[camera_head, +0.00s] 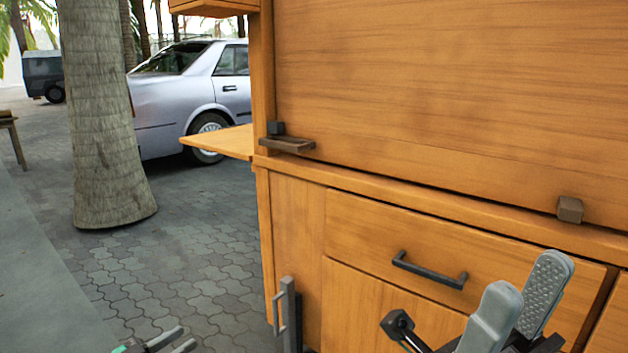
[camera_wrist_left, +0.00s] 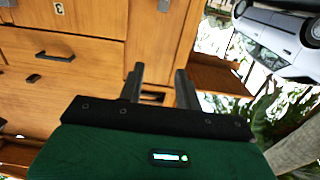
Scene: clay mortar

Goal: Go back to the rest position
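My left gripper (camera_head: 172,339) shows at the bottom left of the head view, low over the paving beside the cabinet. In the left wrist view its two dark fingers (camera_wrist_left: 159,84) stand apart with nothing between them, so it is open and empty. My right gripper (camera_head: 528,276) is at the lower right of the head view, in front of the wooden cabinet's drawers. Its two light grey fingers are apart, and no object shows between them. Much of both arms is out of view.
A wooden cabinet (camera_head: 450,90) fills the right side, with a black drawer handle (camera_head: 430,270) and an upright grey handle (camera_head: 289,312). A side shelf (camera_head: 222,141) juts left. A palm trunk (camera_head: 100,120) and parked car (camera_head: 200,95) stand beyond open paving (camera_head: 190,260).

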